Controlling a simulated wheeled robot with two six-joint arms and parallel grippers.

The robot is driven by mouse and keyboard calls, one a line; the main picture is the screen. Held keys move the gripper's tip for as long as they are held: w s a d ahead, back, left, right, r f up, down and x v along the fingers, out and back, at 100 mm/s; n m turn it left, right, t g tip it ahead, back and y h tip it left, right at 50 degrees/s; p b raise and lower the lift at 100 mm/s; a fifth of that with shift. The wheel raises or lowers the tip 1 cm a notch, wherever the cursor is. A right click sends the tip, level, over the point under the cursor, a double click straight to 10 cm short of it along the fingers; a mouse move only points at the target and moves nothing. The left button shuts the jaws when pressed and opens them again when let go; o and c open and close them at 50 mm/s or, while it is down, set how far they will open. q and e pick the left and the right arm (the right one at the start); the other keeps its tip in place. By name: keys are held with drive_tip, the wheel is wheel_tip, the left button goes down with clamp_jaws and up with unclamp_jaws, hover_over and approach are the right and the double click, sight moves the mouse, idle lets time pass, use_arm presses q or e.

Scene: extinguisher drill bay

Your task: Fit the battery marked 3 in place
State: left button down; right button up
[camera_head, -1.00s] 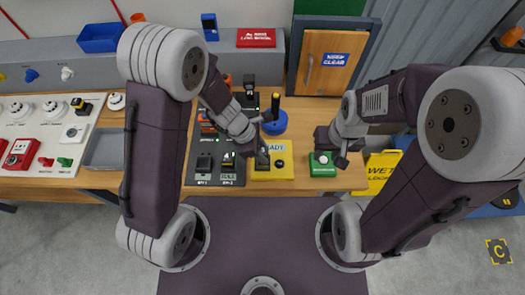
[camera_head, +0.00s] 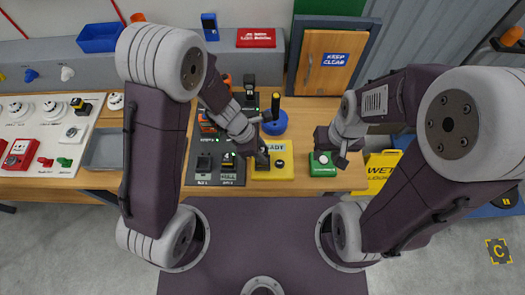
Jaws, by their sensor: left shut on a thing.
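My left gripper (camera_head: 262,159) is low at the left part of the yellow READY block (camera_head: 285,173). It is shut on a small dark thing, which may be a battery; the fingers hide most of it and no number is legible. I cannot tell if it touches the block. Dark units stand in the grey charging board (camera_head: 198,180) to the left, one (camera_head: 203,163) at the front left and another (camera_head: 228,162) beside it; their marks are too small to read. My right gripper (camera_head: 341,161) hangs beside the green box (camera_head: 322,170); its opening is unclear.
A blue round base with a dark, yellow-topped handle (camera_head: 275,122) stands behind the yellow block. A grey tray (camera_head: 104,150) and a white panel of alarm devices (camera_head: 40,135) are at the left. A yellow wet-floor sign (camera_head: 380,170) stands right of the bench.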

use_arm(q)
drive_tip(key=shift+f+b, duration=1.55)
drive_tip(key=shift+b, duration=0.05)
idle(1.1)
drive_tip(key=c, duration=0.6)
unclamp_jaws()
wheel_tip(320, 180, up, 7)
drive_tip(key=p, duration=0.7)
drive_tip(key=shift+r, duration=0.1)
